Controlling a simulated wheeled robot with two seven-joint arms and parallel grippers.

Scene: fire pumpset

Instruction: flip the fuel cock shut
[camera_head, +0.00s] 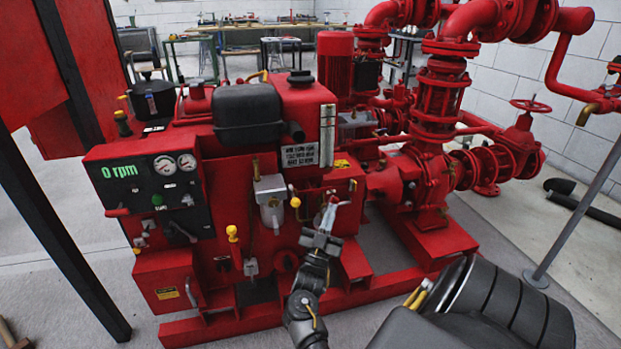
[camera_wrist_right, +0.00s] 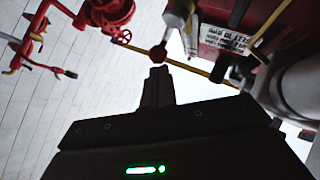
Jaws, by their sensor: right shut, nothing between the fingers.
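My right gripper (camera_head: 327,218) is shut and empty in front of the red engine's right part, with its arm coming up from the bottom. A small cock with a red-tipped lever (camera_head: 333,199) shows just above the fingertips; I take it for the fuel cock. In the right wrist view, the shut fingers (camera_wrist_right: 158,80) point at the round red lever end (camera_wrist_right: 157,54), which hangs from a pale grey body (camera_wrist_right: 179,14). The tips are very close to the red end; I cannot tell whether they touch. My left gripper is not in view.
A grey filter bowl (camera_head: 271,203) and a yellow knob (camera_head: 295,202) are left of the gripper. A gauge panel (camera_head: 150,185) is farther left. Red pump pipes (camera_head: 440,100) stand at the right. A yellow pipe (camera_wrist_right: 190,68) runs behind the red lever end. Grey floor lies in front.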

